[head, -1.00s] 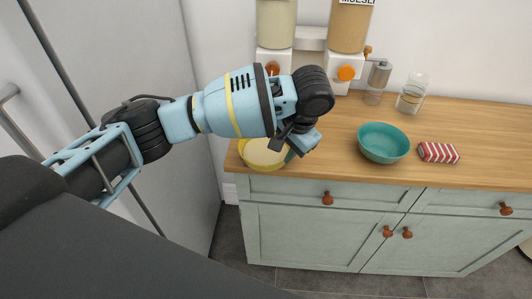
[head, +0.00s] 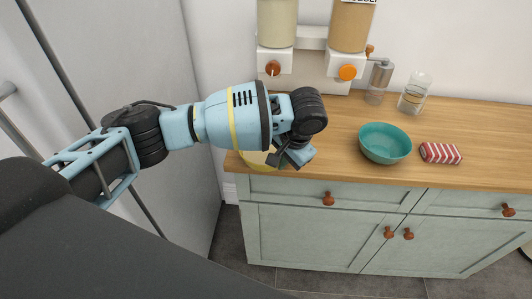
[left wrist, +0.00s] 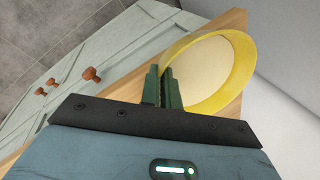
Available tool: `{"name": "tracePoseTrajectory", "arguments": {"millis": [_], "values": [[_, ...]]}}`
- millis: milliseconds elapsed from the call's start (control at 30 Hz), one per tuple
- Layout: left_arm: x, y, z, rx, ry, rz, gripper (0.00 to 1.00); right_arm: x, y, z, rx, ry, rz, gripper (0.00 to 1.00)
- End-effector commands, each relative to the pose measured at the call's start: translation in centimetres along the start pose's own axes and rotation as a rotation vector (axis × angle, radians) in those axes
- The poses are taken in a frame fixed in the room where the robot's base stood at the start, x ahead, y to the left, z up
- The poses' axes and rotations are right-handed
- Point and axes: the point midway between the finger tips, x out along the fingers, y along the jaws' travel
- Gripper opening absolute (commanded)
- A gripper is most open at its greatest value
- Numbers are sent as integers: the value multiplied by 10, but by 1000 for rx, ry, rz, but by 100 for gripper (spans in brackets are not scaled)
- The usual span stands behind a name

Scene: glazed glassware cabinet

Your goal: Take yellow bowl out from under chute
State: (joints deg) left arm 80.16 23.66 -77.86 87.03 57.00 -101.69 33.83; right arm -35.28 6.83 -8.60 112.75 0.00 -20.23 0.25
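The yellow bowl (head: 262,159) is at the left front corner of the wooden counter, mostly hidden behind my left arm in the head view. In the left wrist view the bowl (left wrist: 215,70) shows its pale inside and yellow rim, over the counter's corner. My left gripper (head: 284,160) is at the bowl's right side. In the left wrist view its fingers (left wrist: 163,88) are close together with the bowl's rim between them. I cannot tell whether the bowl rests on the counter or is slightly raised. My right gripper is not in view.
Two dispensers with a red-brown knob (head: 272,68) and an orange knob (head: 347,72) stand at the back. A teal bowl (head: 385,143), a striped packet (head: 440,153), a grinder (head: 378,80) and a glass jar (head: 414,92) are to the right. A grey fridge (head: 150,60) stands left.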

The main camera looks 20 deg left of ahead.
Motion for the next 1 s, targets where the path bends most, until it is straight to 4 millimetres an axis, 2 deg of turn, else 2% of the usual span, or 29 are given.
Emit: {"name": "tracePoseTrajectory", "arguments": {"millis": [633, 1000], "values": [[-3, -1, 0, 0, 2, -1, 0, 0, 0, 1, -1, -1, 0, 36], [-24, -7, -1, -1, 3, -1, 0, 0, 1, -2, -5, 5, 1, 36]]}}
